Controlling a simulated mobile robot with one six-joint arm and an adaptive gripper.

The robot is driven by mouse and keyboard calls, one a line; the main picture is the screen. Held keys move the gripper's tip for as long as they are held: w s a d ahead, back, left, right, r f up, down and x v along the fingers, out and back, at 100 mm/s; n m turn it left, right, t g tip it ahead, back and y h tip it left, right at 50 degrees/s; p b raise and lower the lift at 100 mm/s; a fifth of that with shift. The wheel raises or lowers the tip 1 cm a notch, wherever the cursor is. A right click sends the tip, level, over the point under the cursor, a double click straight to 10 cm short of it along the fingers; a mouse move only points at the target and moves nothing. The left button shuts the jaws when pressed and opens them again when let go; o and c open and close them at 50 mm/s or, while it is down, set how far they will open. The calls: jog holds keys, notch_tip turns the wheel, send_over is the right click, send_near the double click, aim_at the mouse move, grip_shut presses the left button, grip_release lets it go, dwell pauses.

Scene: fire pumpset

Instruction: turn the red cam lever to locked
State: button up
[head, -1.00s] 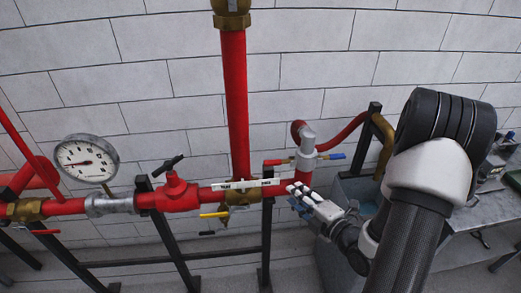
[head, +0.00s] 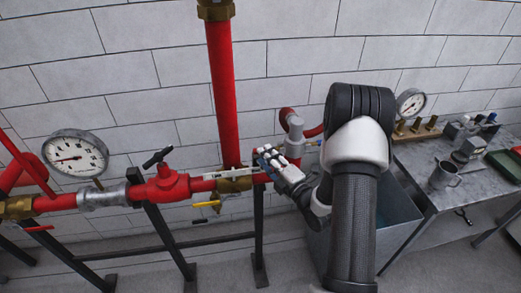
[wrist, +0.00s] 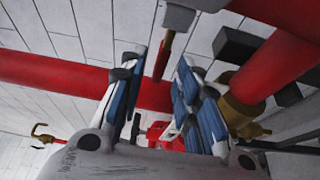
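The red cam lever (wrist: 164,56) shows in the wrist view as a thin red bar reaching from a grey fitting (wrist: 190,14) toward the space between my fingers. In the head view the lever is hidden behind my gripper (head: 272,163); the grey coupling (head: 294,128) on the red pipe stands just behind and right of the fingers. In the wrist view my gripper (wrist: 160,105) is open, with one blue-padded finger on each side of the lever's line. I see no clear contact with the lever.
A red pipe (head: 221,95) rises beside the gripper, with a brass valve (head: 235,181) and yellow handle (head: 207,204) at its foot. A red valve (head: 168,186) and pressure gauge (head: 75,154) are left. A metal bench (head: 440,165) with a cup stands right.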

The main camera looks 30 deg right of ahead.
jog(key=shift+w+a, duration=0.15)
jog(key=shift+w, duration=0.9)
jog(key=shift+w+a, duration=0.1)
jog(key=shift+w, duration=0.95)
jog(key=shift+c, duration=0.2)
grip_shut()
